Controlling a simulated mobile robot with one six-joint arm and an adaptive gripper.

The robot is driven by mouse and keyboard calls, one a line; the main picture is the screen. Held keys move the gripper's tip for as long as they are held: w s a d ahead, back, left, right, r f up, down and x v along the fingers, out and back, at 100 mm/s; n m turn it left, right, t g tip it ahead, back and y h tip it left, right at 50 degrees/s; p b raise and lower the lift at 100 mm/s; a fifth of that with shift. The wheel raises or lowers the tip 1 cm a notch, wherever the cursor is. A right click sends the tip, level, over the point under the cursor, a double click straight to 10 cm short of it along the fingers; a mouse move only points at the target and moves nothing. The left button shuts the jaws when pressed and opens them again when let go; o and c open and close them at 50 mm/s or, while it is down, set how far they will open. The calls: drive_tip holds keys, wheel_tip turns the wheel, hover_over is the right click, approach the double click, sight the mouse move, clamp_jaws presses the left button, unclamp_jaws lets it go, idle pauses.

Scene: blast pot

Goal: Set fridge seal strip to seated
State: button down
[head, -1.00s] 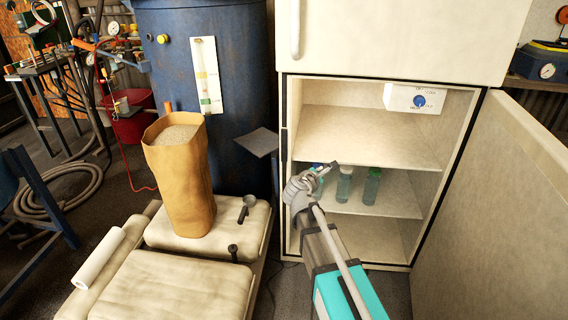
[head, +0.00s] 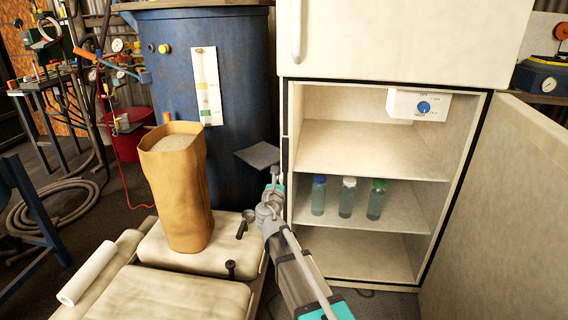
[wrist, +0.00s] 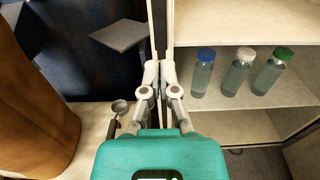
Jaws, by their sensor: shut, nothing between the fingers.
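The fridge (head: 440,60) stands with its lower door swung open to the right. A dark seal strip (head: 285,152) runs down the left edge of the opening; its lower part is hidden behind my arm. It also shows as a dark upright line in the wrist view (wrist: 170,22). I cannot tell whether the strip is pressed fully in. My gripper (head: 275,172) is shut and empty, at the left edge of the fridge opening. In the wrist view its fingertips (wrist: 158,66) point up along that edge, close to the strip; contact is unclear.
Three capped bottles (head: 347,198) stand on the fridge shelf. A grey plate (head: 258,155) juts from the blue pot (head: 235,100) just left of the gripper. A paper sack (head: 180,205) stands on pale padded bags (head: 165,295). The open door (head: 500,200) bounds the right side.

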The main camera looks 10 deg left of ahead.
sight(285, 156)
drive_tip(key=shift+w, duration=0.1)
drive_tip(key=w, duration=1.3)
drive_tip(key=shift+w+d, duration=0.2)
drive_tip(key=shift+w, duration=0.2)
